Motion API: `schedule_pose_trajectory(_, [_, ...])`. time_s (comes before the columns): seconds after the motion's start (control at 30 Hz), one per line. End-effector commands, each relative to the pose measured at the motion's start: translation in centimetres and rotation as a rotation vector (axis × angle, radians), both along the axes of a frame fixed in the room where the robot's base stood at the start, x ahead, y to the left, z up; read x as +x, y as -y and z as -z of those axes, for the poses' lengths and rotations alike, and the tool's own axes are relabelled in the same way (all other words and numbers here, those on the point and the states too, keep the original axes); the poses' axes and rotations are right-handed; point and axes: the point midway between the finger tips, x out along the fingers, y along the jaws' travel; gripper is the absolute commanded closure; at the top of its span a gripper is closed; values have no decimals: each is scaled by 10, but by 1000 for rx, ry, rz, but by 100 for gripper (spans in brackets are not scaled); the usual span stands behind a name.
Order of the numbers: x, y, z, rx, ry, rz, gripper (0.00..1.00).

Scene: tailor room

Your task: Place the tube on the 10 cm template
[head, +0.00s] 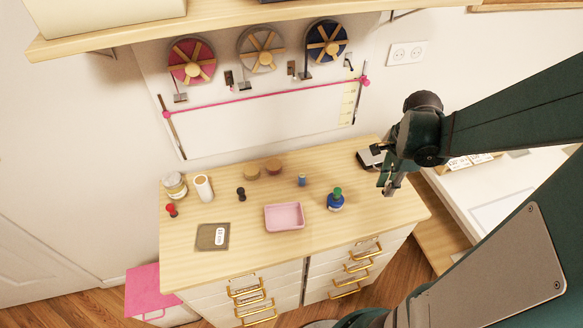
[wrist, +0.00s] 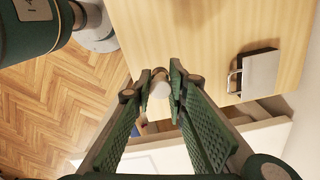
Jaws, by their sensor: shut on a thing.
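My gripper (head: 388,186) is over the right end of the wooden dresser top. In the wrist view, my gripper (wrist: 161,84) is shut on a small pale cylinder (wrist: 159,88), held between its fingertips. It may be the tube, but only its end shows, and in the head view I cannot make it out. A grey-brown square template (head: 204,240) with a white label lies flat at the front left of the dresser top, far left of my gripper. Its label appears to read 10 cm. An upright white roll (head: 203,188) stands behind it.
A pink tray (head: 284,218) lies mid-front. A blue bottle with a green top (head: 336,202), a small blue item (head: 302,181), a black spool (head: 241,194), a red item (head: 172,210) and a jar (head: 175,187) stand around. A dark block (head: 370,158) is behind my gripper.

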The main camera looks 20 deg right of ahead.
Motion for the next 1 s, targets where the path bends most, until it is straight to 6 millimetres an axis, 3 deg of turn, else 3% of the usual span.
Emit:
schedule_pose_trajectory(0.37, [0,0,-7,0,0,0,95])
schedule_pose_trajectory(0.87, [0,0,-56,0,0,0,95])
schedule_pose_trajectory(1.0, [8,-10,-56,0,0,-38,95])
